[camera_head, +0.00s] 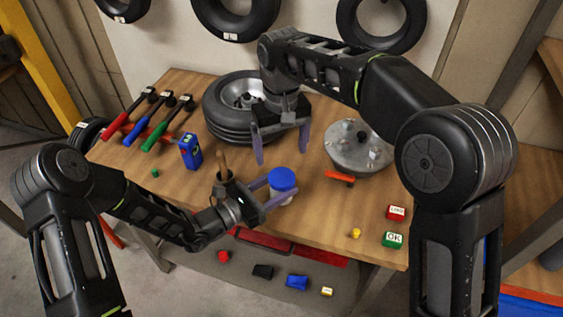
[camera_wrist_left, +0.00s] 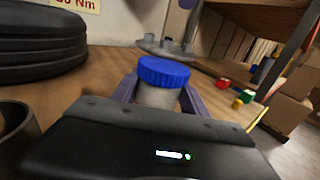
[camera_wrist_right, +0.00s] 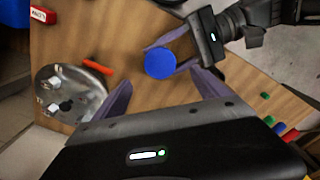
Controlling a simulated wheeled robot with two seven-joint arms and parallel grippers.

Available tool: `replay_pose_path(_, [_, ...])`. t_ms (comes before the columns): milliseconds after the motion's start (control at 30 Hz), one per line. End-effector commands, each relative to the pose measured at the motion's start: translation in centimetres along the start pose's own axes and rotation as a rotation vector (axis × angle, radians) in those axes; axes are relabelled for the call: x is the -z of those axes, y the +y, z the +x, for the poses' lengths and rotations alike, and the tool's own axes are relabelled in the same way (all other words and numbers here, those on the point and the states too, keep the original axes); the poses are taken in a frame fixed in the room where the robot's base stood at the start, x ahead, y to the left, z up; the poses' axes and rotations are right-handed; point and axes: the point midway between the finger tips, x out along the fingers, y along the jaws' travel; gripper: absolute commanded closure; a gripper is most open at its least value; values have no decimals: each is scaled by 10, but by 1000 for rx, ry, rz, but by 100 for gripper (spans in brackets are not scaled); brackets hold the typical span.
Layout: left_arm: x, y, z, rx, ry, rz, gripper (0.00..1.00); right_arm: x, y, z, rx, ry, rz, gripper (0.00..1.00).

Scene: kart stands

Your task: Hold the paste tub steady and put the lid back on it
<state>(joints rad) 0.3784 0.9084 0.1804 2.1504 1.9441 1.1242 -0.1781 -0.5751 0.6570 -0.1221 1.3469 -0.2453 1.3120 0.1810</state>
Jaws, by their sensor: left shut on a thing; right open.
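The paste tub (camera_head: 279,196) is a pale, short tub near the front edge of the wooden table. The blue lid (camera_head: 282,179) sits on top of it and looks level in the left wrist view (camera_wrist_left: 163,72). My left gripper (camera_head: 270,193) is shut on the tub's body, a finger on each side, below the lid. My right gripper (camera_head: 281,156) is open and empty, pointing down behind the tub and apart from the lid. In the right wrist view the lid (camera_wrist_right: 159,63) shows beyond its spread fingers. Whether the lid is fully seated cannot be told.
A wheel (camera_head: 238,108) lies behind my right gripper. A metal hub (camera_head: 360,150) with an orange tool (camera_head: 340,178) stands to the right. A blue box (camera_head: 190,151) and several coloured-handled tools are at left. Small red (camera_head: 396,212) and green (camera_head: 392,240) blocks lie front right.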

Motion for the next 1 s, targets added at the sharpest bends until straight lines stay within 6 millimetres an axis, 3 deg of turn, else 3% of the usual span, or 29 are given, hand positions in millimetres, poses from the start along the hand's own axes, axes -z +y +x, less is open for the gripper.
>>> replay_pose_path(200, [0,0,0,1,0,0,100,0,0,-29,0,2,1,16])
replay_pose_path(533, [0,0,0,1,0,0,100,0,0,-34,0,0,0,16])
replay_pose_path(567, [0,0,0,1,0,0,48,0,0,-33,0,0,0,16])
replay_pose_path(867, [0,0,0,0,0,0,23,0,0,-33,0,0,1,16])
replay_pose_path(1000, [0,0,0,0,0,0,23,0,0,-33,0,0,1,16])
